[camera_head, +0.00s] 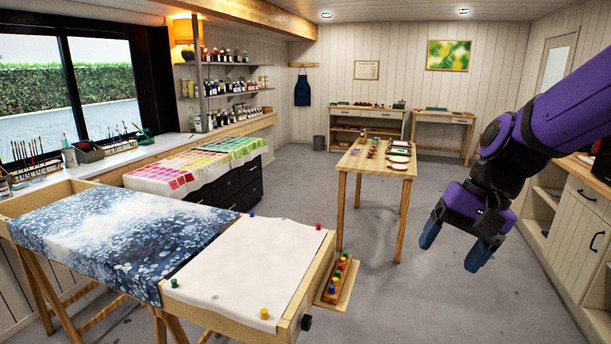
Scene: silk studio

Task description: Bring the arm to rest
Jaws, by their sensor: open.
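My purple arm reaches in from the right edge. My gripper (454,247) hangs at the right of the picture with its blue fingertips pointing down and to the left. The two fingers are spread apart, with nothing between them. The gripper hangs in the air, apart from the furniture, with grey floor behind it.
A wooden frame table with blue patterned fabric (100,232) and pinned white cloth (235,268) stands at lower left. A small wooden table (385,168) with tools stands mid-room. A white cabinet (575,225) lines the right wall. Grey floor (400,300) is clear below the gripper.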

